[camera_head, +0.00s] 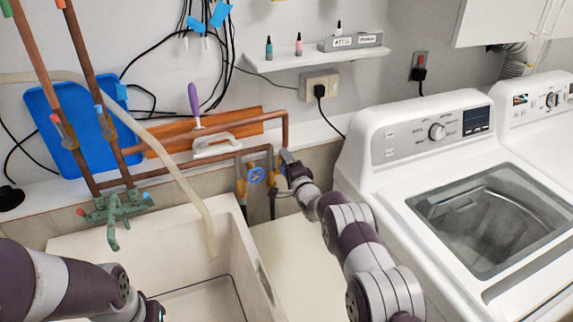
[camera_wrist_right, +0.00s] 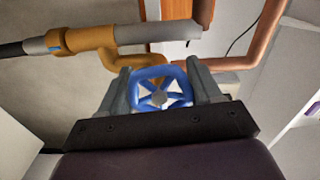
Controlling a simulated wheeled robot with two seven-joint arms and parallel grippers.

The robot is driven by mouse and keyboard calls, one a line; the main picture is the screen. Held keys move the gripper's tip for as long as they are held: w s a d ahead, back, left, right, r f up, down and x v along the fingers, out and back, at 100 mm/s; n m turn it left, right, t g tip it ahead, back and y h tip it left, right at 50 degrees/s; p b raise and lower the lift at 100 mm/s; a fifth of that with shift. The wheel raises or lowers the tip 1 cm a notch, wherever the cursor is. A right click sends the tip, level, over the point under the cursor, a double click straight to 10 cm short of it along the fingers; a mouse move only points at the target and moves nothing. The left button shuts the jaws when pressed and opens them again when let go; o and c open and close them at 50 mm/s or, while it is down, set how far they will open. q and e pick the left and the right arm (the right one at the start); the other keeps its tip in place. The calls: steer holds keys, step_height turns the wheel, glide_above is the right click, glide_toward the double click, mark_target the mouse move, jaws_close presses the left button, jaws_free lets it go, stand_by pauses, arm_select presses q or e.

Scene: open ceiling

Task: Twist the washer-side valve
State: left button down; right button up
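The washer-side valve shows in the right wrist view as a blue handwheel (camera_wrist_right: 160,90) with a grey hub, on brass and copper piping. My right gripper (camera_wrist_right: 160,84) has one finger on each side of this wheel, with no clear gap seen between fingers and rim. In the head view my right gripper (camera_head: 286,160) reaches the pipes beside the washer and mostly hides that wheel. A second blue-wheeled valve (camera_head: 256,174) is just left of it.
The washer (camera_head: 425,135) stands close at the right of my right arm. A white sink (camera_head: 75,250) lies at the left, with a green tap (camera_head: 116,208) and a pale hose (camera_head: 185,180). A copper pipe (camera_head: 285,125) rises just above the gripper. A shelf (camera_head: 320,62) hangs higher up.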

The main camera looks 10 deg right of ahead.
steer(key=shift+f+n+b, duration=0.2)
steer(key=shift+n+b, duration=0.3)
steer(key=shift+b, duration=0.35)
steer(key=n+b, duration=0.3)
steer(key=b, duration=0.1)
steer(key=shift+f+b, duration=0.1)
steer(key=shift+b, duration=0.2)
steer(key=shift+n+b, duration=1.25)
steer(key=shift+n, duration=0.25)
steer(key=shift+r, duration=0.2)
steer(key=o, duration=1)
steer(key=shift+o, duration=0.2)
steer(key=shift+s, duration=0.15)
steer(key=s+d+b, duration=0.1)
steer(key=s+d, duration=0.1)
steer(key=s, duration=1)
steer(key=shift+d, duration=0.15)
steer(key=shift+s, duration=0.1)
